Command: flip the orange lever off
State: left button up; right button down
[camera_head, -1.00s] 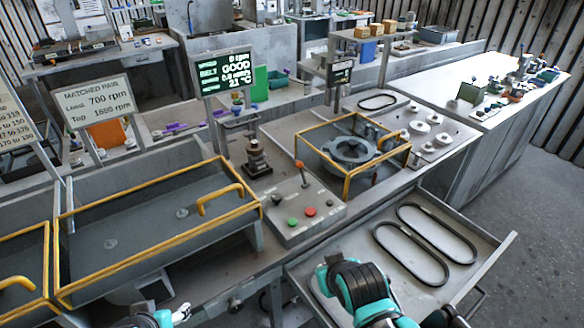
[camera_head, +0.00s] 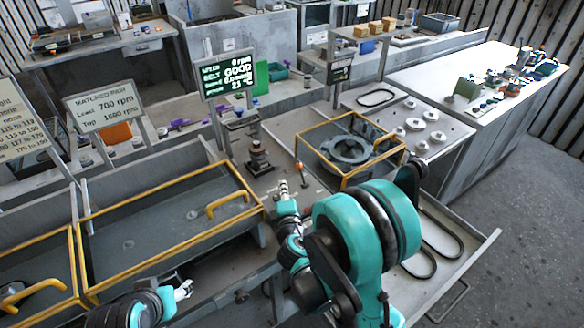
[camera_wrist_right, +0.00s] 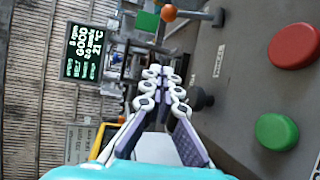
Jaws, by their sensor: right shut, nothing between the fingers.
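The orange lever (camera_head: 300,167) stands on the grey control box, its ball end up; it also shows at the top of the right wrist view (camera_wrist_right: 169,12). My right gripper (camera_head: 283,188) is over the control box, just left of the lever in the head view. Its fingers (camera_wrist_right: 165,76) are closed together with nothing between them, apart from the lever. My right arm hides most of the box in the head view. My left gripper (camera_head: 183,290) is low at the front left, away from the lever; its jaw opening is too small to tell.
A red button (camera_wrist_right: 294,46), a green button (camera_wrist_right: 277,131) and a black knob (camera_wrist_right: 204,98) sit on the box. A yellow-framed guard (camera_head: 345,180) stands right of the lever. A yellow-edged cover (camera_head: 160,225) lies left. The display (camera_head: 230,78) reads GOOD.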

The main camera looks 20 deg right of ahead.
aim_at(302, 175)
jog(key=shift+w, duration=0.1)
jog(key=b+x, duration=0.1)
jog(key=x, duration=0.9)
jog(key=shift+w+d+f, duration=0.1)
jog(key=shift+f, duration=0.05)
jog(key=s+d, duration=0.1)
jog(key=s+d+b, duration=0.1)
jog(key=d, duration=0.1)
jog(key=shift+d+r, duration=0.2)
jog(key=shift+r, duration=0.2)
